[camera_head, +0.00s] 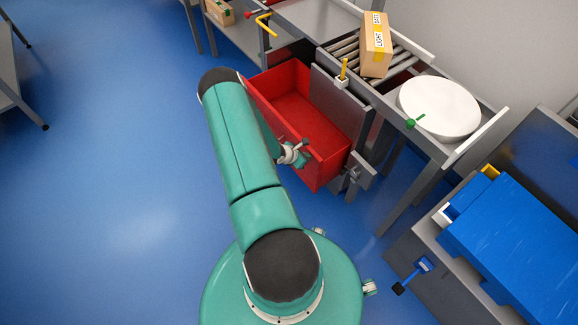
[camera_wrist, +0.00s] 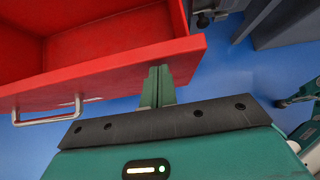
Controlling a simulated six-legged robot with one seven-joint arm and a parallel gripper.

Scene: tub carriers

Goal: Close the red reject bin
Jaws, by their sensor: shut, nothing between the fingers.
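The red reject bin (camera_head: 325,168) is pulled out like a drawer from under the grey roller frame, its inside empty. Its front wall (camera_wrist: 100,78) spans the upper left of the wrist view, with a pale metal bar handle (camera_wrist: 48,116) on its face. In the head view my gripper (camera_head: 304,147) is small beside the bin's front, partly hidden by my arm.
A cardboard box (camera_head: 376,45) sits on the rollers beside a white round disc (camera_head: 439,107).

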